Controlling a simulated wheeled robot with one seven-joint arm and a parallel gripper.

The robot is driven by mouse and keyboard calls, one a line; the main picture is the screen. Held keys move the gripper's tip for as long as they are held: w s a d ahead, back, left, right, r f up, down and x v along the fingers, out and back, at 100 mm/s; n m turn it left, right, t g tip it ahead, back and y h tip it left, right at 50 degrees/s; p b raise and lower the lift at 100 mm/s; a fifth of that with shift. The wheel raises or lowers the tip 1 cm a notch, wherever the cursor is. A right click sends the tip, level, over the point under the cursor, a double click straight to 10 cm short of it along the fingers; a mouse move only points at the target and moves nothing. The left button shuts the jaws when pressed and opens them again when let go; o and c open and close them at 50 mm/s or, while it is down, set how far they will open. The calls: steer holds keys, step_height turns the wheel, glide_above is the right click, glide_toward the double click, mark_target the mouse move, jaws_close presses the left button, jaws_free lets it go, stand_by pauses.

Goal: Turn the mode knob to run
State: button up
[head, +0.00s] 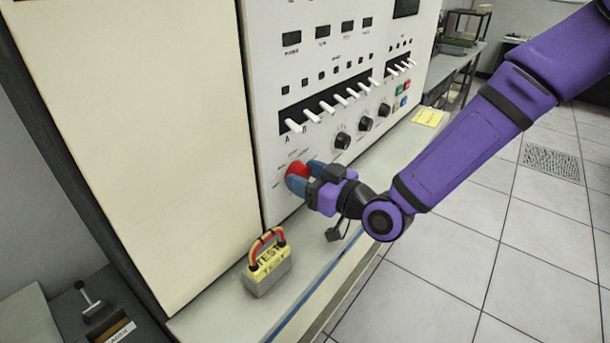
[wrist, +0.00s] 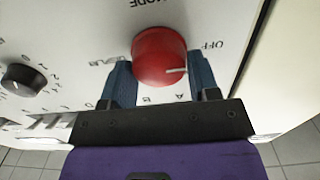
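Labels A and B are below the knob, and another label at the left is partly covered and hard to read. My gripper (wrist: 162,82) has a blue finger on each side of the knob, seemingly touching it on both sides. In the head view the knob (head: 296,174) shows just beyond the fingertips of my gripper (head: 306,176).
Black dials (head: 342,141) and a row of white switches (head: 318,113) are above the knob. A yellow TEST padlock-shaped block (head: 268,271) with a red-orange handle stands on the ledge (head: 213,322) below. A yellow note (head: 428,117) lies farther along. Open tiled floor is at the right.

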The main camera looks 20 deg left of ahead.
steer(key=c, duration=0.4)
steer(key=shift+o, duration=0.2)
steer(key=m, duration=0.4)
steer(key=shift+w, duration=0.1)
steer(key=shift+d+f+m, duration=0.1)
steer(key=shift+m, duration=2.2)
steer(key=o, duration=0.9)
